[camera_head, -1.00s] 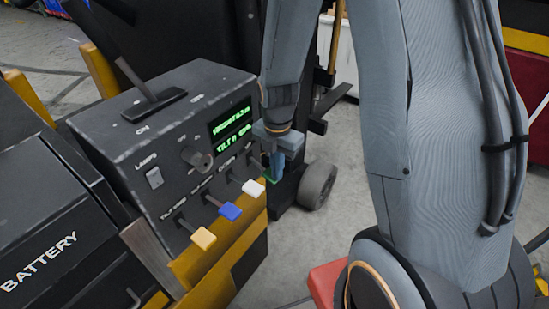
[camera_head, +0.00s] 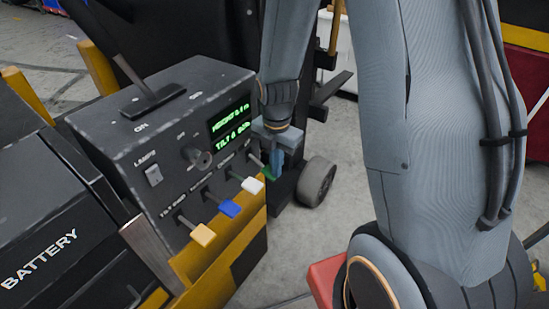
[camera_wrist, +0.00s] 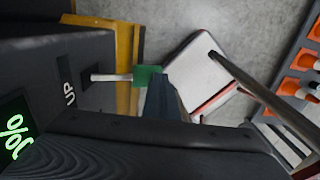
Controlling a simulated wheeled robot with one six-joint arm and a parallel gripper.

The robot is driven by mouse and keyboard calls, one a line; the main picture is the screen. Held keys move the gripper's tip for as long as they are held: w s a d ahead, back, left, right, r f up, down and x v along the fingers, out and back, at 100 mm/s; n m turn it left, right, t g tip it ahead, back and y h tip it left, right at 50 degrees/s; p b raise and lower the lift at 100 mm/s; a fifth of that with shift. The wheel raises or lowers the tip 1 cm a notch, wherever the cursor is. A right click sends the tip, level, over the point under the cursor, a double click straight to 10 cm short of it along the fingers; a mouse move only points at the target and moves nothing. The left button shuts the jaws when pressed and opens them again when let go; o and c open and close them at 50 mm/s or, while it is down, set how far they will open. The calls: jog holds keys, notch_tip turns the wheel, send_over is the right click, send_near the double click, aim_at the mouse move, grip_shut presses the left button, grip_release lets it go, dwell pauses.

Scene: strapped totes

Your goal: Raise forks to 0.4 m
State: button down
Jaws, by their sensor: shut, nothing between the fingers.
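The black control panel (camera_head: 165,140) has a row of levers with yellow (camera_head: 202,235), blue (camera_head: 230,209), white (camera_head: 252,185) and green (camera_head: 268,174) knobs. The green display (camera_head: 230,125) shows a height line and a tilt line; the height seems to read 0.4 m, but the digits are blurred. My gripper (camera_head: 277,164) is shut and empty beside the green knob, at the panel's right end. In the wrist view my finger (camera_wrist: 165,98) is against or very close to the green knob (camera_wrist: 147,79); contact cannot be told. "UP" (camera_wrist: 69,94) is printed near that lever. A dark fork bar (camera_head: 332,88) shows behind my gripper.
The battery box (camera_head: 50,250) is at left, with a key switch (camera_head: 200,158) and lamp switch (camera_head: 153,175) on the panel. Orange-and-white objects (camera_wrist: 290,87) show at right in the wrist view.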

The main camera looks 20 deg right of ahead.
jog(key=s+d+r, duration=0.1)
jog(key=s+r, duration=0.1)
jog(key=r, duration=0.4)
jog(key=s+d+r+p, duration=0.1)
jog(key=s+d+r, duration=0.1)
jog(key=r, duration=0.4)
jog(key=shift+s+r, duration=0.2)
jog(key=shift+r, duration=0.2)
dwell(0.6)
jog(key=s+a+f+m+b, duration=0.1)
jog(key=s+m, duration=0.1)
jog(key=m, duration=1)
jog(key=s+a+f+m+t+b, duration=0.1)
jog(key=s+a+f+m+b, duration=0.1)
jog(key=m, duration=1.1)
jog(key=shift+s+f, duration=0.3)
